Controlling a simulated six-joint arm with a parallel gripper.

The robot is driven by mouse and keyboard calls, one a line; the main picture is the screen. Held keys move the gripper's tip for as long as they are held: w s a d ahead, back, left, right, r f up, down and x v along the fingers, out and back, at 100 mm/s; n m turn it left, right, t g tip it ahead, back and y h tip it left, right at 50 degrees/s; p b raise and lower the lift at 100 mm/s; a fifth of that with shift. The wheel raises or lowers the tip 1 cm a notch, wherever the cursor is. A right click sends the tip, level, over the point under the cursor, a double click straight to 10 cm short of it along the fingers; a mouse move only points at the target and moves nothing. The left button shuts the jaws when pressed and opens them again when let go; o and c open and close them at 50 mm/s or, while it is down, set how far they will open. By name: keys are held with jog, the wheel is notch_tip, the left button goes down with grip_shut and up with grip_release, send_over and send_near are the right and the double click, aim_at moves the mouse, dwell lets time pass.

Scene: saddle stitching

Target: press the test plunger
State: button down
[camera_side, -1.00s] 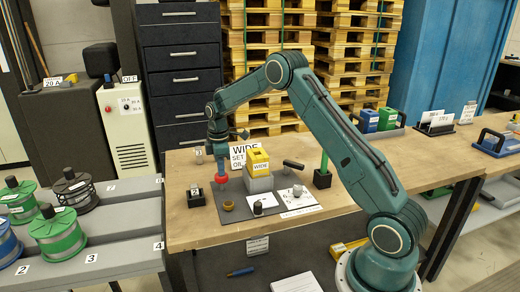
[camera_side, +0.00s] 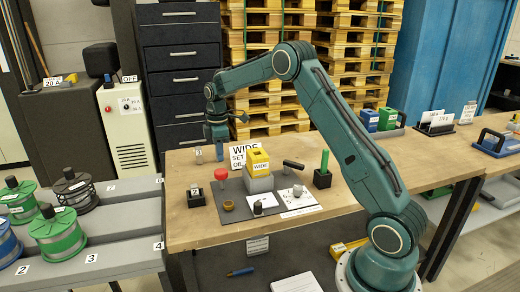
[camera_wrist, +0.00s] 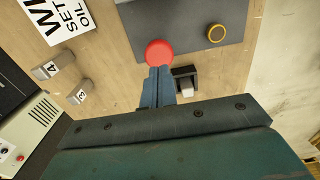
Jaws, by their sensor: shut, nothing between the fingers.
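The test plunger is a red round cap (camera_side: 221,173) standing on a short stem at the left part of the dark mat on the bench. The red cap also shows in the wrist view (camera_wrist: 159,53), just beyond my fingertips. My gripper (camera_side: 220,157) is shut and empty, pointing down above the cap. A small gap shows between the fingertips and the cap in the side view. In the wrist view my closed fingers (camera_wrist: 158,72) seem to meet the cap's edge, but that is overlap in the picture.
A yellow block (camera_side: 258,160) on a grey stand and a "WIDE SET OIL" sign (camera_side: 240,150) stand close by. A green-topped post (camera_side: 323,170) stands to the right.

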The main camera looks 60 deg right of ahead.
aim_at(221, 173)
notch_tip(221, 173, up, 8)
jog(key=shift+r, duration=0.15)
dwell(0.6)
jog(key=s+a+r+m+t, duration=0.1)
jog(key=s+a+r+m, duration=0.1)
jog(key=s+a+r, duration=0.5)
jog(key=s+a+r+m+t, duration=0.2)
jog(key=s+a+r, duration=0.35)
jog(key=s, duration=0.35)
jog(key=s+a+f+m+t, duration=0.1)
jog(key=s+a+f+m, duration=0.1)
jog(key=s, duration=0.7)
jog(key=s+a+f+m+t, duration=0.1)
jog(key=s+a+f+m, duration=0.2)
jog(key=s, duration=0.6)
jog(key=shift+s+a+f+t, duration=0.25)
jog(key=shift+a+f+t, duration=0.05)
jog(key=shift+a, duration=0.65)
